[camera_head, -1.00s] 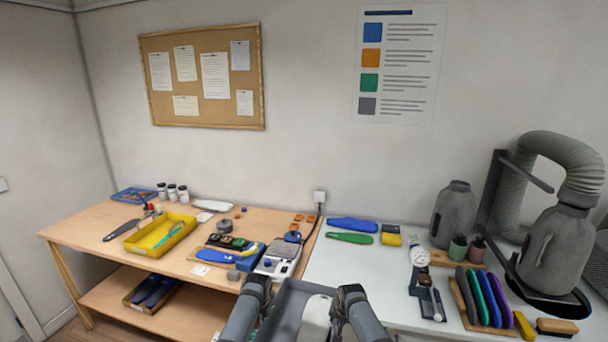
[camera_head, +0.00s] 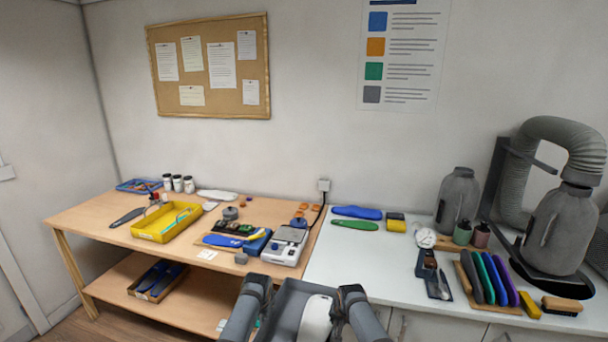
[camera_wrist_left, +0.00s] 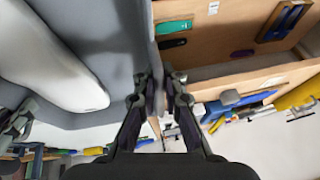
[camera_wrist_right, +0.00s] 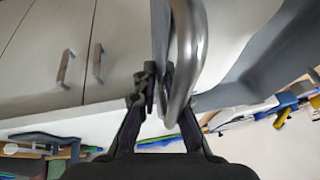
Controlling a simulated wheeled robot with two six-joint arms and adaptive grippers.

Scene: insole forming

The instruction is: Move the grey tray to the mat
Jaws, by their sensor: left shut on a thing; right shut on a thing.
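The grey tray (camera_head: 289,300) is at the bottom centre of the head view, between my two grippers, with a smooth white object (camera_head: 316,317) inside it. My left gripper (camera_head: 258,284) is shut on the tray's left side. In the left wrist view its fingers (camera_wrist_left: 158,92) pinch the grey wall, with the white object (camera_wrist_left: 50,60) to the left. My right gripper (camera_head: 352,292) is at the tray's right side and shut. In the right wrist view a curved metal bar (camera_wrist_right: 185,55) passes at its fingers (camera_wrist_right: 165,95). I cannot make out the mat.
The wooden bench (camera_head: 85,221) on the left carries a yellow bin (camera_head: 165,222) and a scale (camera_head: 286,246). The white worktop (camera_head: 330,265) on the right has a clear front-left part. Coloured insoles (camera_head: 486,278) and a grey machine (camera_head: 556,230) stand farther right.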

